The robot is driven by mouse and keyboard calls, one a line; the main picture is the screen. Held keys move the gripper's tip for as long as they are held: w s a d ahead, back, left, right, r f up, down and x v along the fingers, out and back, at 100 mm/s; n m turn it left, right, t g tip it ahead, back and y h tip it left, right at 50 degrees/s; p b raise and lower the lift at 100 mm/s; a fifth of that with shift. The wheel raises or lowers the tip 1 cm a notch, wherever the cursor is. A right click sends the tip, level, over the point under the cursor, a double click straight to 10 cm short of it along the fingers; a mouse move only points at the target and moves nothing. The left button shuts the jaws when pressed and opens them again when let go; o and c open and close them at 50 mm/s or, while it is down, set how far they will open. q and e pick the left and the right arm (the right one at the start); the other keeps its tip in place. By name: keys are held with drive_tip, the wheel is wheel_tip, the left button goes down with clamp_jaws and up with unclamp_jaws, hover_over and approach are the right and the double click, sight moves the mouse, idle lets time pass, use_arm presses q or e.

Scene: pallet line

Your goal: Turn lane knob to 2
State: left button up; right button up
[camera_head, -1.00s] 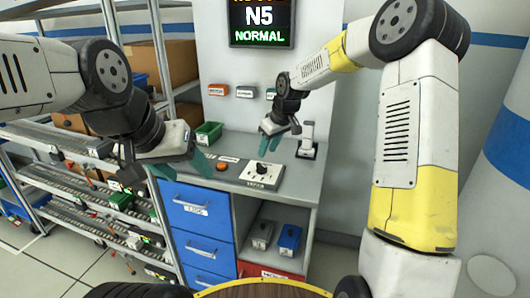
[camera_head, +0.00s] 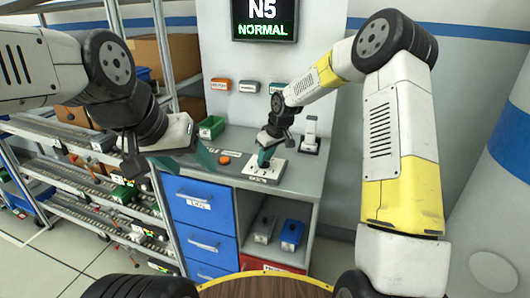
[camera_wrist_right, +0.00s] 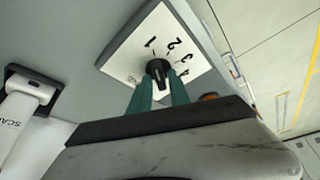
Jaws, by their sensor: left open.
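The lane knob (camera_wrist_right: 158,70) is a small black knob on a white plate (camera_wrist_right: 130,58) marked 1, 2, 3 and a further number partly covered. I cannot tell which number the knob points at. The plate (camera_head: 264,176) lies on the grey counter in the head view. My right gripper (camera_head: 265,157) is down at the knob. In the right wrist view its teal fingers (camera_wrist_right: 158,88) stand on either side of the knob, very close to it; whether they press on it is unclear. My left gripper (camera_head: 188,160) is open and empty above the counter's left edge.
An orange button (camera_head: 224,160) sits left of the plate. A scanner in its stand (camera_head: 310,138) is to the right, and a green bin (camera_head: 211,127) is behind. A screen (camera_head: 264,18) reads N5 NORMAL. Blue drawers (camera_head: 199,204) are below.

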clamp_jaws()
drive_tip(key=shift+m, duration=0.4)
drive_tip(key=m+t+h, duration=0.1)
drive_tip(key=m, duration=0.1)
drive_tip(key=shift+s+a+m, duration=0.1)
drive_tip(key=shift+a+m, duration=0.05)
drive_tip(key=shift+m, duration=0.15)
drive_tip(key=shift+m+h, duration=0.9)
drive_tip(key=shift+m, duration=1.3)
drive_tip(key=shift+o, duration=1.9)
unclamp_jaws()
